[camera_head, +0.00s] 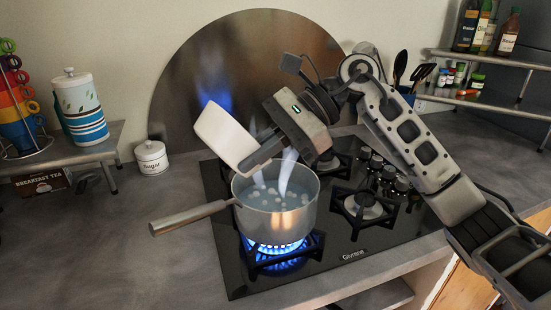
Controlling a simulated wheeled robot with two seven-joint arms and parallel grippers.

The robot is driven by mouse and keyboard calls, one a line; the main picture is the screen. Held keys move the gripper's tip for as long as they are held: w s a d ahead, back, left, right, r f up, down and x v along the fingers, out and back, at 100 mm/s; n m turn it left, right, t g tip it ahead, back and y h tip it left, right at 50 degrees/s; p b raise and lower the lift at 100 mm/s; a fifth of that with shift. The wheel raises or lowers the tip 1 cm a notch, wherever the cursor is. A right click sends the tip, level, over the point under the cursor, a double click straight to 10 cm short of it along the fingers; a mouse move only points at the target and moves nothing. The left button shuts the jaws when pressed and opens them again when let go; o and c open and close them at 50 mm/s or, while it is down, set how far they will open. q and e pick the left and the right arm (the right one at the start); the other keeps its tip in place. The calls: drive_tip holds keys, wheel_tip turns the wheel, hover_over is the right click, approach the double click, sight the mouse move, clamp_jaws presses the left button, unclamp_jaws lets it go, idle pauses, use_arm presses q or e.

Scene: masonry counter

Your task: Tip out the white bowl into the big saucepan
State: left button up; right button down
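The white bowl (222,133) is steeply tilted in the air above the back left of the big saucepan (291,220), with its opening facing down and to the right. My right gripper (256,161) is shut on the bowl's rim at its lower right side. The saucepan stands on a lit blue burner, with its handle (190,216) pointing left. It holds a cloudy liquid with several small white pieces in it, and pale wisps rise above it. The inside of the bowl is mostly hidden. My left gripper is not in view.
The black gas hob (342,256) has other burners to the right, under my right arm. A sugar jar (151,157) stands at the back left, beside a shelf with a canister (80,107) and stacked cups (18,98). The counter at front left is clear.

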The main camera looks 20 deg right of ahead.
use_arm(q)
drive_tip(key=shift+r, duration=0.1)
use_arm(e)
drive_tip(key=shift+w+d+r+y, duration=0.1)
drive_tip(key=shift+d+r+y, duration=0.2)
drive_tip(key=shift+y, duration=0.4)
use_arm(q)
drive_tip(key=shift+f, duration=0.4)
use_arm(e)
drive_tip(key=shift+d, duration=0.15)
use_arm(q)
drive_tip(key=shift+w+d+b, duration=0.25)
drive_tip(key=shift+b, duration=0.55)
use_arm(e)
drive_tip(key=shift+w+d+r+g+y, duration=0.1)
drive_tip(key=shift+d+r+g+y, duration=0.15)
drive_tip(key=shift+y, duration=0.35)
drive_tip(key=shift+y+b, duration=0.3)
drive_tip(key=shift+b, duration=0.1)
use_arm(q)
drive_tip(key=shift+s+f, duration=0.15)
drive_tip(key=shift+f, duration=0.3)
use_arm(e)
drive_tip(key=shift+d, duration=0.15)
use_arm(q)
drive_tip(key=shift+b, duration=0.45)
use_arm(e)
drive_tip(key=shift+w+d+r+m, duration=0.1)
drive_tip(key=shift+w+d+m, duration=0.05)
drive_tip(key=shift+d+m, duration=0.15)
